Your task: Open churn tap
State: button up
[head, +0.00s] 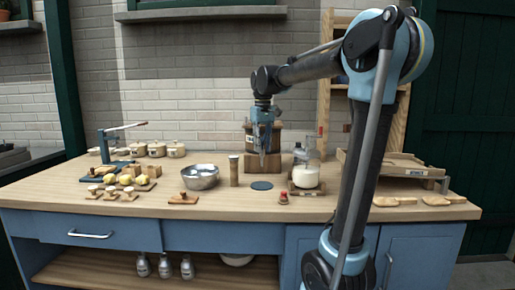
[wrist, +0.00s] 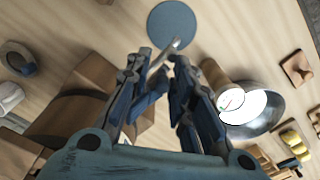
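The wooden churn (head: 265,137) stands on a wooden block stand (head: 263,161) at the back middle of the worktop, partly hidden by my gripper. My gripper (head: 264,154) points down in front of it. In the wrist view my gripper (wrist: 161,66) has its two fingers apart. A thin pale metal piece, likely the tap (wrist: 164,56), shows between and just past the fingertips; I cannot tell whether they touch it. The tap is too small to make out in the head view. A round blue-grey disc (head: 262,185) lies flat on the worktop in front of the stand.
A wooden cylinder (head: 234,170) and a metal bowl (head: 200,177) stand left of the disc. A glass jar of white contents (head: 306,177) stands on the right, with a small red-topped item (head: 283,198) in front. The front edge of the worktop is mostly clear.

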jog(key=shift+s+d+r, duration=0.1)
jog(key=shift+r, duration=0.05)
dwell(0.3)
jog(key=shift+r, duration=3.45)
